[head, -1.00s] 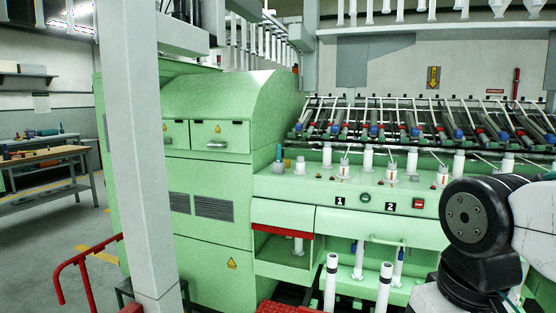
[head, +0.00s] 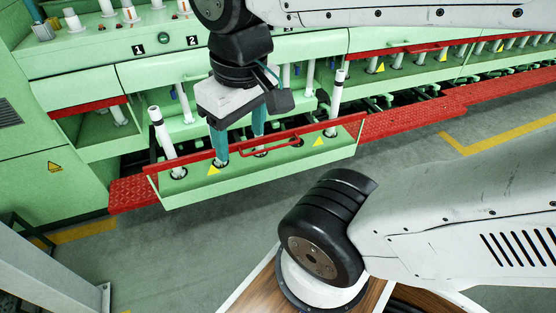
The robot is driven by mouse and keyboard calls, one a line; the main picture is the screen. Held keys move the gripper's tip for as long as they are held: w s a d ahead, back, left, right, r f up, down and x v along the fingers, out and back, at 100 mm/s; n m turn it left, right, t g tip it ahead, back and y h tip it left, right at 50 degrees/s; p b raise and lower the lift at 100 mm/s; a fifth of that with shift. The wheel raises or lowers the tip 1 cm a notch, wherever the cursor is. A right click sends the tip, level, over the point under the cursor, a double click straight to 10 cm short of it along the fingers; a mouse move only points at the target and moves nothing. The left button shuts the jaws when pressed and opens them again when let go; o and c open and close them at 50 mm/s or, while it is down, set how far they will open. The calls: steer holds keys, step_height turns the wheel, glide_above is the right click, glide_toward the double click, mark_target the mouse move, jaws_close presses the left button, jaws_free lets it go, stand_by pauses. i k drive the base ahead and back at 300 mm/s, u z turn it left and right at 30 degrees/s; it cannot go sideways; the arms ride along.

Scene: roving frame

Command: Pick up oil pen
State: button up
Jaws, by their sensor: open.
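I cannot tell for certain which thing is the oil pen. A small teal cylinder (head: 34,10) stands on the machine's top ledge at the far upper left, partly cut off by the picture's edge. My gripper (head: 239,150) points down with its two teal fingers apart, over the green pull-out tray (head: 270,176) on the machine's front. The far finger is partly hidden by the wrist and the tray's red handle. I see nothing held between the fingers, and cannot tell whether they touch the tray.
White tubes with black bands stand in the tray at its left (head: 164,140) and right (head: 337,100). A red step plate (head: 420,115) runs along the machine's foot. Grey floor (head: 190,245) in front is clear. A grey post base (head: 60,270) stands lower left.

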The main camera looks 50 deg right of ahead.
mark_target(37, 20)
steer(key=u, duration=0.3)
steer(key=i, duration=2.1)
steer(key=z, duration=0.55)
